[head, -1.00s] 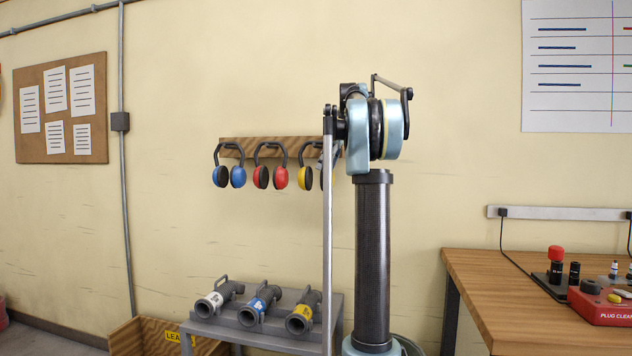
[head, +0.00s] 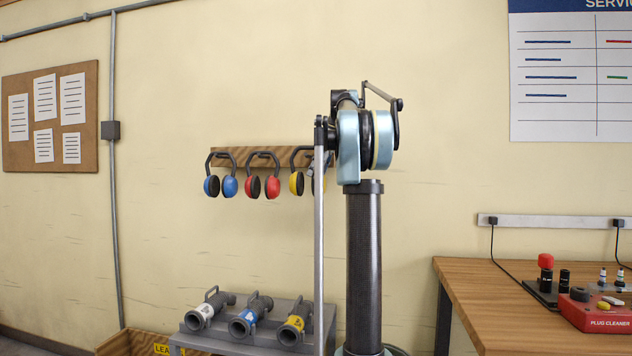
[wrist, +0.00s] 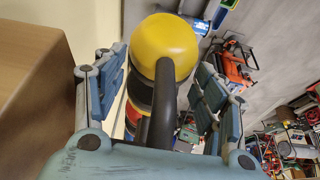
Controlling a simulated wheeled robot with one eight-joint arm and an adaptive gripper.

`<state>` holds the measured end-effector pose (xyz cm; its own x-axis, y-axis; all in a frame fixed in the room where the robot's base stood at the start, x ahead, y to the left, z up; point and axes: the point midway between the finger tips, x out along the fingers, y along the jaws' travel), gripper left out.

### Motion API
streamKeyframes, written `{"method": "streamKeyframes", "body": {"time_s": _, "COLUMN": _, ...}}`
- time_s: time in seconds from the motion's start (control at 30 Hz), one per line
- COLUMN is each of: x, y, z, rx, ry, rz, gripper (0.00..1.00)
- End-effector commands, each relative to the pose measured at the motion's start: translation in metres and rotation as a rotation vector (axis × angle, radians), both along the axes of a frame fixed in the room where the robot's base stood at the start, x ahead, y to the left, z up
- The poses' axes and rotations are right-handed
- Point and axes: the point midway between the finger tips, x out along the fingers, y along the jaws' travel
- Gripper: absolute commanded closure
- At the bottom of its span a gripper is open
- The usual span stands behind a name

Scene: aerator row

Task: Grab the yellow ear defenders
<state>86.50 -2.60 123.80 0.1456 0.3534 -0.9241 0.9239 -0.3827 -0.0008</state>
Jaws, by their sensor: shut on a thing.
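The yellow ear defenders (head: 297,184) are at the right end of the hanging row on the wooden rail (head: 232,157), partly hidden by my arm. They sit slightly higher than the red pair beside them. In the wrist view a yellow cup (wrist: 165,47) and the dark headband (wrist: 160,115) show large between the two fingers. My gripper (wrist: 160,72) is shut on the yellow ear defenders, with a finger on each side of the band. The exact contact is hidden, and I cannot tell whether the band is clear of its peg. The gripper is hidden in the head view.
Red ear defenders (head: 263,187) and blue ones (head: 221,186) hang to the left. Below stands a grey stand (head: 195,341) with several grey pipe fittings (head: 243,318). A wooden bench (head: 480,290) with a red plug cleaner (head: 597,312) is at the right.

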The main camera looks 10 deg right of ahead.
Motion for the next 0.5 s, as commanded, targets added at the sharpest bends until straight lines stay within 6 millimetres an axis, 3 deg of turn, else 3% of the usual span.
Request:
{"method": "streamKeyframes", "body": {"time_s": 0.4, "x": 0.0, "y": 0.0, "z": 0.053, "rx": 0.0, "ry": 0.0, "rz": 0.0, "gripper": 0.65}}
{"method": "streamKeyframes", "body": {"time_s": 0.5, "x": -0.008, "y": 0.003, "z": 0.054, "rx": 0.0, "ry": 0.0, "rz": 0.001, "gripper": 0.65}}
